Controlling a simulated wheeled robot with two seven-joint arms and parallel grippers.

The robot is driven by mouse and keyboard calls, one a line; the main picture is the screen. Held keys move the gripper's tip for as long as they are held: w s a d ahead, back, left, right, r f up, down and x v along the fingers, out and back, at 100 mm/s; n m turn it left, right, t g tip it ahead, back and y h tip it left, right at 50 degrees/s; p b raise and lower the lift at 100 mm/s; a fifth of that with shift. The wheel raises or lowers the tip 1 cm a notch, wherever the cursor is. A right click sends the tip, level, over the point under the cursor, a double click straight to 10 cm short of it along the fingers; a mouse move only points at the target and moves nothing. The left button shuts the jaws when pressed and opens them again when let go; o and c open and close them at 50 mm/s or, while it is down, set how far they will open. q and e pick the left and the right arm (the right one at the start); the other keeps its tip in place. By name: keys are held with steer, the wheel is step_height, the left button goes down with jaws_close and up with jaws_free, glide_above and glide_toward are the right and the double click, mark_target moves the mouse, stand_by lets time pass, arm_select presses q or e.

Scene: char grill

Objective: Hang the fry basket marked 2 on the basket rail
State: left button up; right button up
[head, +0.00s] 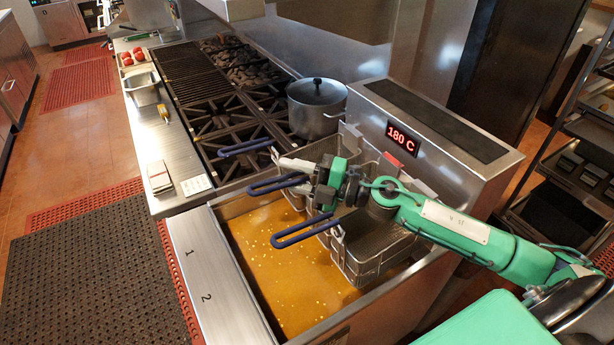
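Several wire fry baskets with blue loop handles are at the fryer. The nearest basket (375,256) is at the right side of the oil vat, and its blue handle (301,231) reaches left over the oil. A middle blue handle (272,186) is just left of my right gripper (301,181). The gripper's fingers look spread near this handle; I cannot tell if they touch it. A third handle (246,147) lies farther back. Marks 1 and 2 are on the fryer's front ledge (222,310); I read no numbers on the baskets. The basket rail is not clearly distinguishable. My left gripper is not in view.
Yellow oil (285,265) fills the vat, with small bits floating in it. A fryer back panel (440,130) shows 180 C. A lidded pot (316,106) stands on the burner grates behind the baskets. A rack (585,150) stands at right.

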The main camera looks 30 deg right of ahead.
steer(key=b+v, duration=0.6)
steer(key=v, duration=0.7)
steer(key=shift+s+d, duration=0.2)
steer(key=shift+d, duration=0.15)
